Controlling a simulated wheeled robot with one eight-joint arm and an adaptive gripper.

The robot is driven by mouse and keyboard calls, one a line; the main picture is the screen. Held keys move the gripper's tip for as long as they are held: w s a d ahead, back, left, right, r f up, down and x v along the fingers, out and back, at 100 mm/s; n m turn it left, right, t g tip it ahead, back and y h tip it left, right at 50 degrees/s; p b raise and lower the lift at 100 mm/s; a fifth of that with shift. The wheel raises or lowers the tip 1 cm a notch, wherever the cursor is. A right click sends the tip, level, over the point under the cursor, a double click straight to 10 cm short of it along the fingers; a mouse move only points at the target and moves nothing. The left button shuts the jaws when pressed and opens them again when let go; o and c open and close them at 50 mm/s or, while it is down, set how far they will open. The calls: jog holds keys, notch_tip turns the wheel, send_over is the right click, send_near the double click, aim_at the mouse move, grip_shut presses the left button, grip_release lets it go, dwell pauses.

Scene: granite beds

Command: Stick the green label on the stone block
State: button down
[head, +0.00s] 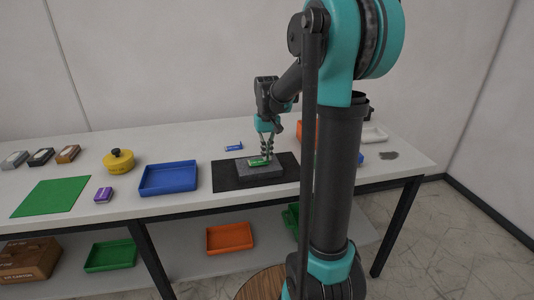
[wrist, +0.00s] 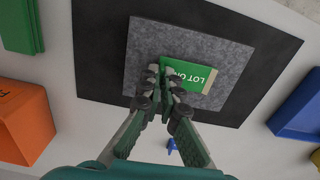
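The grey speckled stone block (head: 262,173) lies on a black mat (head: 226,180) on the table; the block also shows in the wrist view (wrist: 145,50). The green label (head: 256,162) is over the top of the block, and in the wrist view the label (wrist: 207,72) shows white lettering starting "LOT". My gripper (head: 267,158) points down over the block. In the wrist view my gripper's fingertips (wrist: 167,85) are close together at the label's edge and cover part of it. I cannot tell whether they pinch it or whether the label lies flat on the stone.
A blue tray (head: 168,178) stands left of the mat. A small blue item (head: 234,147) lies behind the mat. An orange bin (wrist: 22,122) stands beside the mat.

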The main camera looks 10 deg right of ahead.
jog(key=shift+f, duration=0.4)
dwell(1.1)
jog(key=c, duration=1.6)
grip_release()
jog(key=shift+c, duration=0.2)
notch_tip(320, 180, up, 12)
